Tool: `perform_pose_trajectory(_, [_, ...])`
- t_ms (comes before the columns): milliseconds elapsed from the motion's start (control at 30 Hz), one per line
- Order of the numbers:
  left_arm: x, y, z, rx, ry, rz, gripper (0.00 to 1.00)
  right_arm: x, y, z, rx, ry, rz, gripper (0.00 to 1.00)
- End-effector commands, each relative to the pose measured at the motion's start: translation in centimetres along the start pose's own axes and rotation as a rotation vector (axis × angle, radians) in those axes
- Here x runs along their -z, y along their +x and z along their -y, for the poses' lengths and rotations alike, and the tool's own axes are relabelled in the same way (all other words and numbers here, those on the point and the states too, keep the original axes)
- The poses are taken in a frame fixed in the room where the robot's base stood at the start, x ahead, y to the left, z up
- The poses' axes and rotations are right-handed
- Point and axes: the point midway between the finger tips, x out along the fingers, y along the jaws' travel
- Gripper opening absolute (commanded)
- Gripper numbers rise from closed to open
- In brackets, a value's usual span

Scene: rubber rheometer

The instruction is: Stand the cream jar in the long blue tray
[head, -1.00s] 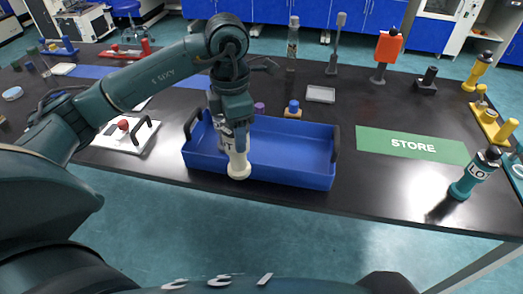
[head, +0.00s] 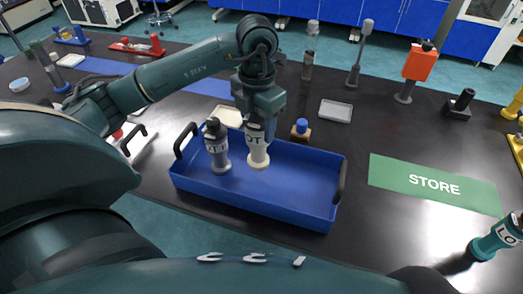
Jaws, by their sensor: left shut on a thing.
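The cream jar (head: 258,156) is upright in my left gripper (head: 260,132), which is shut on its upper part. The jar is in front of the floor of the long blue tray (head: 285,211), left of its middle. I cannot tell whether its base touches the floor. A grey jar with a dark cap (head: 217,152) stands in the tray just left of the cream jar, with a narrow gap between them. The fingers cover the cream jar's top and part of its lettering.
The tray's right half is empty; dark handles (head: 341,182) rise at its ends.

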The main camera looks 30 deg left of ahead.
Motion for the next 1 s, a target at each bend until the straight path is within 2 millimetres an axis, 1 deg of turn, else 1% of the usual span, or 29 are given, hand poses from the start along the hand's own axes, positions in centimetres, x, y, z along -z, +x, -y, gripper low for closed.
perform_pose_trajectory(33, [0.1,0.9,0.0,0.001,0.0,-0.005,0.13,-0.1,-0.2,0.1,0.001,0.002,0.006,0.52])
perform_pose_trajectory(100, [0.1,1.9,0.0,0.001,0.0,-0.003,0.13,-0.4,-0.3,0.2,0.001,0.005,0.014,0.52])
perform_pose_trajectory(333, [0.0,3.7,0.0,0.001,0.001,-0.001,0.13,-0.6,-0.4,0.2,0.0,0.008,0.022,0.52])
perform_pose_trajectory(500, [0.1,6.1,0.0,0.001,0.001,-0.002,0.13,-0.4,-0.5,0.0,-0.005,0.008,0.024,0.52])
perform_pose_trajectory(567, [0.0,6.4,0.0,0.001,0.002,0.001,0.13,-0.4,-0.4,-0.1,-0.008,0.009,0.024,0.52])
perform_pose_trajectory(767, [0.0,6.5,0.0,0.0,0.002,0.002,0.13,-0.3,-0.1,-0.3,-0.012,0.009,0.022,0.52])
perform_pose_trajectory(900, [0.0,7.0,0.0,0.0,0.002,0.002,0.13,-0.6,0.3,-0.3,-0.012,0.008,0.019,0.52])
perform_pose_trajectory(933, [0.0,6.8,0.0,0.0,0.002,0.002,0.55,-0.4,0.1,-0.3,-0.011,0.008,0.018,0.52])
perform_pose_trajectory(1000, [0.0,6.8,0.0,0.0,0.002,0.001,0.61,-0.3,0.1,-0.2,-0.01,0.008,0.016,0.52])
